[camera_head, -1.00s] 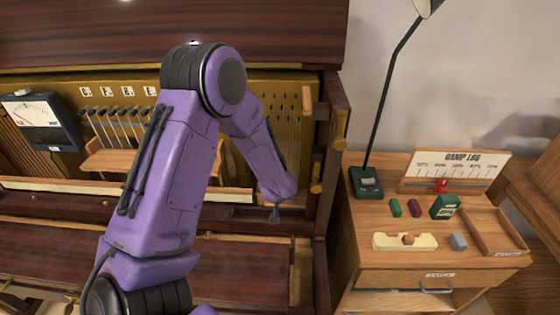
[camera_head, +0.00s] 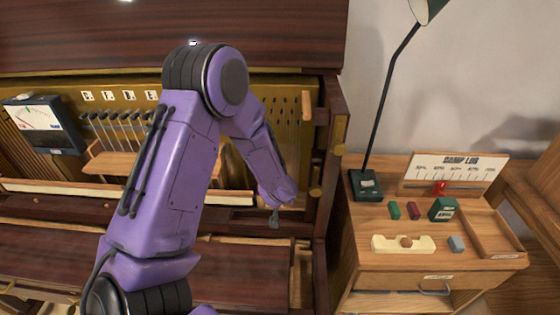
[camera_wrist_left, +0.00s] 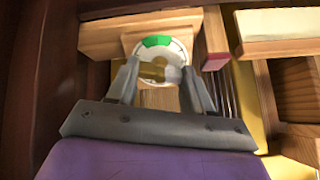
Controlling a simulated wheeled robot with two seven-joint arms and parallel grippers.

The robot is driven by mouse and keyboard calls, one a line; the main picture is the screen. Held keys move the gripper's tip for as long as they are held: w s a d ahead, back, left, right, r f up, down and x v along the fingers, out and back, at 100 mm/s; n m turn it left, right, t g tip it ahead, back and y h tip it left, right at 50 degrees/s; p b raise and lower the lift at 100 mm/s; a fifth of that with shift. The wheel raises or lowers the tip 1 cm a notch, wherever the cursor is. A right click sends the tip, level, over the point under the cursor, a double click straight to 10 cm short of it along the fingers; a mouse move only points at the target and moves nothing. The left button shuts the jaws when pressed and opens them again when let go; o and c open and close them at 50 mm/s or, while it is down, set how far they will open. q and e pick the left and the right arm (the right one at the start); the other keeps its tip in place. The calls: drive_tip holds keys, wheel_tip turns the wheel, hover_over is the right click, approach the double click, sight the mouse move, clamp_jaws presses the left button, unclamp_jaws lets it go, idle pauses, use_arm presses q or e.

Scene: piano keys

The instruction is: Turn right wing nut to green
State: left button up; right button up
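In the left wrist view a round pale dial (camera_wrist_left: 178,48) with a green segment at its top is set on a wooden block. A brass wing nut (camera_wrist_left: 152,72) sits at the dial's middle. My left gripper (camera_wrist_left: 160,68) has a finger on each side of the wing nut. The left finger is close against the brass; whether both fingers press on it is unclear. In the head view my purple left arm reaches over the piano to its right end, and its wrist hides the wing nut. A small grey part shows below the wrist. My right gripper is not seen.
A meter (camera_head: 42,120) and a row of small hammers (camera_head: 112,125) stand at the left in the piano. The dark right side post (camera_head: 333,130) is close to my wrist. A side table (camera_head: 440,290) with a lamp (camera_head: 366,186) and small blocks stands right.

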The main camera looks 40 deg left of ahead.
use_arm(q)
drive_tip(key=shift+n, duration=1.9)
drive_tip(key=n, duration=0.3)
drive_tip(key=shift+n, duration=0.4)
drive_tip(key=n, duration=0.3)
drive_tip(key=shift+n, duration=0.4)
drive_tip(key=n, duration=0.3)
drive_tip(key=shift+f+b, duration=0.1)
drive_tip(key=shift+b, duration=0.3)
drive_tip(key=o, duration=1)
